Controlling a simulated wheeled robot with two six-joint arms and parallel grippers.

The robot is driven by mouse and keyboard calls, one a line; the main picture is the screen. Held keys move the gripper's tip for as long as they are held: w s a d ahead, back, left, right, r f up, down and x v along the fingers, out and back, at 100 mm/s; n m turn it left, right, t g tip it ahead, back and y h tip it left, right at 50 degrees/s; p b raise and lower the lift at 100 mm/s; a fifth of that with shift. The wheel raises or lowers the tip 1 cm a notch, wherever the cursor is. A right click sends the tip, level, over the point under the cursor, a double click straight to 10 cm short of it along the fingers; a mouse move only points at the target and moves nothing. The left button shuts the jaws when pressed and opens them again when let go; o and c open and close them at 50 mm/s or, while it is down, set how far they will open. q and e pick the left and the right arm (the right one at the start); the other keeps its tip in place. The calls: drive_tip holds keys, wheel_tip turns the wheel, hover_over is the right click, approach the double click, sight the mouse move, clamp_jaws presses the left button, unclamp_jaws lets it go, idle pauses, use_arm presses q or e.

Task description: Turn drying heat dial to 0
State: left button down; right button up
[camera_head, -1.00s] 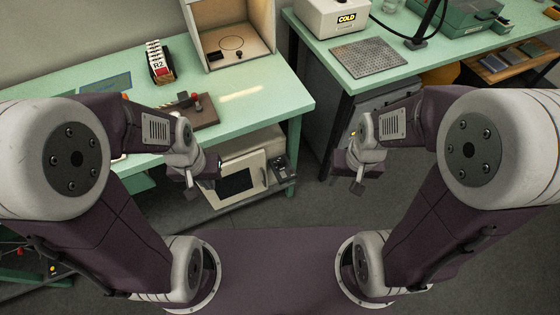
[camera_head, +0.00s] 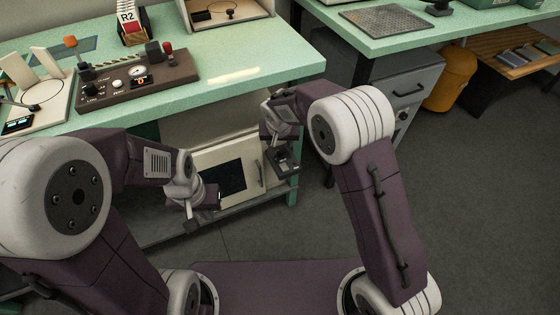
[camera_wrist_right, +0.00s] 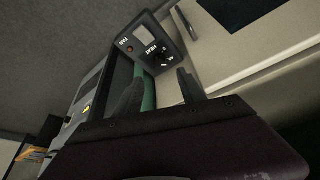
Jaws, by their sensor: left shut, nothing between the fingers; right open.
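The drying heat dial (camera_wrist_right: 162,60) is a small dark knob beside the word HEAT on a dark control box (camera_wrist_right: 152,42) in the right wrist view. Its exact setting is too small to read. In the head view the box (camera_head: 286,161) is beside the white cabinet, partly covered by my right gripper (camera_head: 281,146). In the right wrist view my right gripper (camera_wrist_right: 160,92) is open and empty, its two fingers pointing towards the dial, apart from it as far as I can tell. My left gripper (camera_head: 191,222) is shut and empty, in front of the cabinet.
The white cabinet (camera_head: 256,172) with a dark window stands on the lower shelf under the green workbench (camera_head: 275,62). A bench leg (camera_head: 293,192) is close to my right gripper. A brown control panel (camera_head: 170,72) lies on the bench.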

sight(280, 151)
drive_tip(key=b+x, duration=0.3)
drive_tip(key=x, duration=0.6)
drive_tip(key=shift+r, duration=0.1)
